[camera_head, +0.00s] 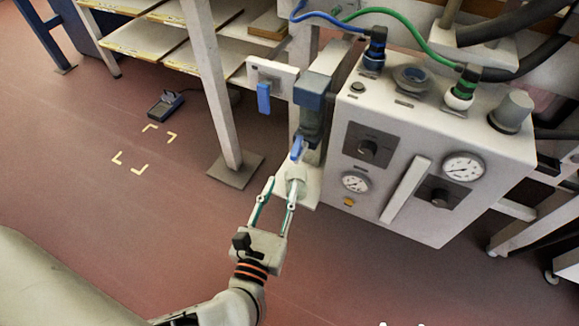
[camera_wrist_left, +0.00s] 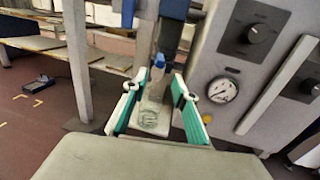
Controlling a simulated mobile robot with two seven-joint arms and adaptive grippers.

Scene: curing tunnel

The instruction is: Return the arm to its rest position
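My left gripper (camera_head: 283,184) reaches up from the bottom of the head view, its two green-padded fingers apart. In the left wrist view the gripper (camera_wrist_left: 154,82) is also open, and I see nothing held between the pads. Whether the fingers touch anything there I cannot tell. My right gripper is not in view.
A grey control cabinet (camera_head: 450,130) with gauges, knobs and hoses stands right of the gripper. A steel post (camera_head: 212,85) and shelves (camera_head: 150,40) stand to the left. A foot pedal (camera_head: 165,104) lies on the red floor near yellow corner marks. The left floor is mostly clear.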

